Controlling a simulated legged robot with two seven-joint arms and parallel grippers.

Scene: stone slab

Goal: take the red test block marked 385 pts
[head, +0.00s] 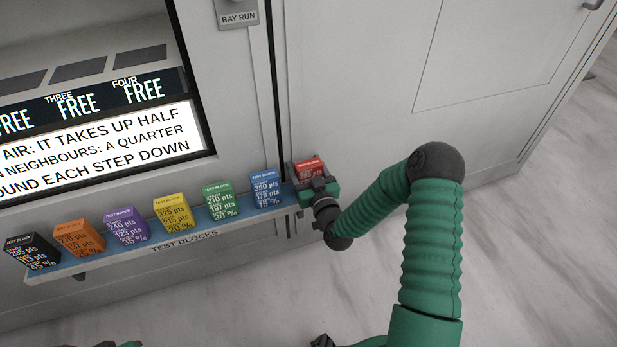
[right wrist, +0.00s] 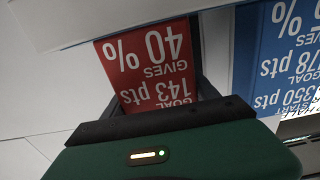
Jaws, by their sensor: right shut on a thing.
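The red test block (head: 309,167) is at the right end of the row in the head view, its lower part hidden by my right gripper (head: 316,188). In the right wrist view the red block (right wrist: 152,62) appears upside down and reads "GOAL 143 pts" and "GIVES 40 %". My right gripper (right wrist: 160,105) is shut on this block, with a dark finger seen along its side. I cannot tell whether the block still touches the shelf. My left gripper is not clearly in view; only small green and dark bits show at the bottom edge of the head view.
The narrow shelf labelled "TEST BLOCKS" (head: 122,262) holds blue (head: 265,189), green (head: 220,201), yellow (head: 173,213), purple (head: 127,226), orange (head: 79,239) and black (head: 31,252) blocks. The blue one is close beside the red. A lit display (head: 100,148) is above. Open floor (head: 530,270) lies right.

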